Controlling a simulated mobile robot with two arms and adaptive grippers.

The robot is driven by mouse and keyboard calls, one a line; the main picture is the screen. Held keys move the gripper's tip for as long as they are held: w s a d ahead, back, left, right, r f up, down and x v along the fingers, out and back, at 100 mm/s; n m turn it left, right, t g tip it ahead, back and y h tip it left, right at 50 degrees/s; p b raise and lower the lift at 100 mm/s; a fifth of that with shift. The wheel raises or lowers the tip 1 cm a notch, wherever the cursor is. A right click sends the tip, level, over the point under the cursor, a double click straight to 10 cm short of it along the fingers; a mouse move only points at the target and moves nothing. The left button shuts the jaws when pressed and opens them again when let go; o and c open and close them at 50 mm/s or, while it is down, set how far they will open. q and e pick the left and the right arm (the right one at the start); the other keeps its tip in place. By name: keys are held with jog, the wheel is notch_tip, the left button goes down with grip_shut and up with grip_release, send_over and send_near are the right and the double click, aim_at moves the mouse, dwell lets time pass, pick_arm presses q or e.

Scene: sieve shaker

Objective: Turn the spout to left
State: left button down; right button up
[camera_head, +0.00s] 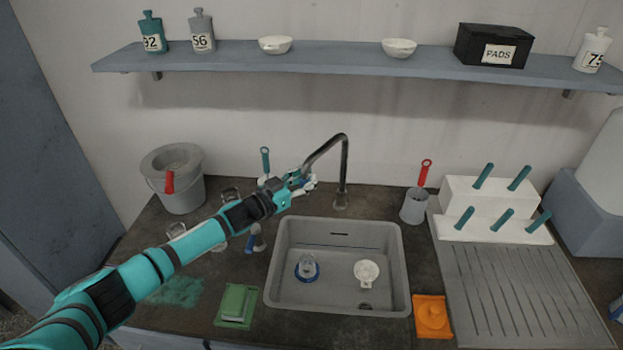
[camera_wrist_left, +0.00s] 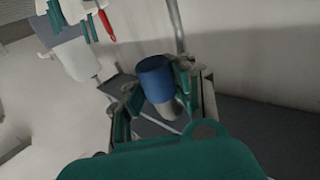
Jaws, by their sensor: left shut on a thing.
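The curved metal spout (camera_head: 344,160) rises from the counter behind the sink. Its arm bends over to the left and comes down toward the sink's back left corner. My left gripper (camera_head: 302,182) is at the spout's lower end, shut on it. In the left wrist view, a blue cylinder with a grey metal part (camera_wrist_left: 155,80) sits between the fingers of my left gripper (camera_wrist_left: 163,103); it looks like the spout's end. In the head view the gripper hides that end. My right gripper is not in view.
The grey sink (camera_head: 337,220) holds a blue-rimmed item (camera_head: 307,267) and a white item (camera_head: 367,273). A grey bucket (camera_head: 177,195) stands at the left. A grey cup (camera_head: 413,207) and white peg rack (camera_head: 485,205) stand at the right. A shelf (camera_head: 340,58) runs above.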

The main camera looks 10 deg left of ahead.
pick_arm(q)
jog(key=shift+s+a+f, duration=0.1)
jog(key=shift+a+f, duration=0.25)
jog(key=shift+f, duration=0.2)
jog(key=c, duration=1.7)
grip_release()
jog(key=o, duration=0.7)
jog(key=shift+s+a+r, duration=0.45)
jog(key=shift+a, duration=0.05)
jog(key=shift+w+d, duration=0.25)
jog(key=shift+d, duration=0.05)
jog(key=v, duration=1.2)
jog(key=shift+s, duration=0.15)
